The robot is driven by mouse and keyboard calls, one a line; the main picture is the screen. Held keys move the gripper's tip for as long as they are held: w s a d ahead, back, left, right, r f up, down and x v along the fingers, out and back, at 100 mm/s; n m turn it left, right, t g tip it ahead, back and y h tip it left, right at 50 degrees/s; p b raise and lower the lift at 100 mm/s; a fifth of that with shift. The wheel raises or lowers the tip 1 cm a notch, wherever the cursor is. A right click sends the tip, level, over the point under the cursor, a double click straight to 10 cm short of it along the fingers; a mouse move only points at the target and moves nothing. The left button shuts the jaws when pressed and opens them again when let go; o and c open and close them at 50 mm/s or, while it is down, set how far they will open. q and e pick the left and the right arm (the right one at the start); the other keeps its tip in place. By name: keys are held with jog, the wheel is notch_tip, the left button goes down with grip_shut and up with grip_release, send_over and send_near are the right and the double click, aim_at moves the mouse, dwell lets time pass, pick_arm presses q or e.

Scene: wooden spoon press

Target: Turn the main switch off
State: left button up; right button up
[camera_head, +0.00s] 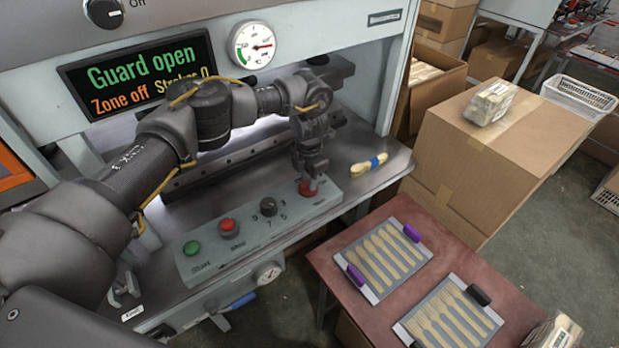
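A control panel (240,240) on the front of the press bench carries a green button (192,247), a red button (228,226), a black selector knob (268,206) and a red knob or button (306,190) at its right end. Its small labels are hard to read. My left gripper (309,181) points down right over this right-end red control and partly hides it; I cannot tell whether its fingers grip it. A black rotary knob (104,13) with the label "Off" beside it sits on the press's upper housing. My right gripper is not in view.
The press display (138,74) reads "Guard open" and "Zone off"; a gauge (252,45) is beside it. Wooden pieces with a blue band (369,167) lie right of the panel. Cardboard boxes (500,150) stand at the right.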

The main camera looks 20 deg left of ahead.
pick_arm(q)
grip_shut()
jog(key=shift+n, duration=0.5)
jog(key=shift+f+n+b, duration=0.1)
jog(key=shift+n+b, duration=0.55)
jog(key=shift+n, duration=1.25)
jog(key=shift+w+n, duration=0.1)
jog(key=shift+n, duration=0.8)
jog(key=n, duration=0.2)
jog(key=n+p, duration=0.1)
jog(key=n, duration=0.2)
jog(key=shift+a+r+p, duration=0.15)
jog(key=shift+r+p, duration=0.05)
jog(key=shift+p, duration=0.1)
jog(key=n+p, duration=0.2)
jog(key=n, duration=0.4)
jog(key=shift+a+n, duration=0.1)
jog(key=shift+n, duration=0.2)
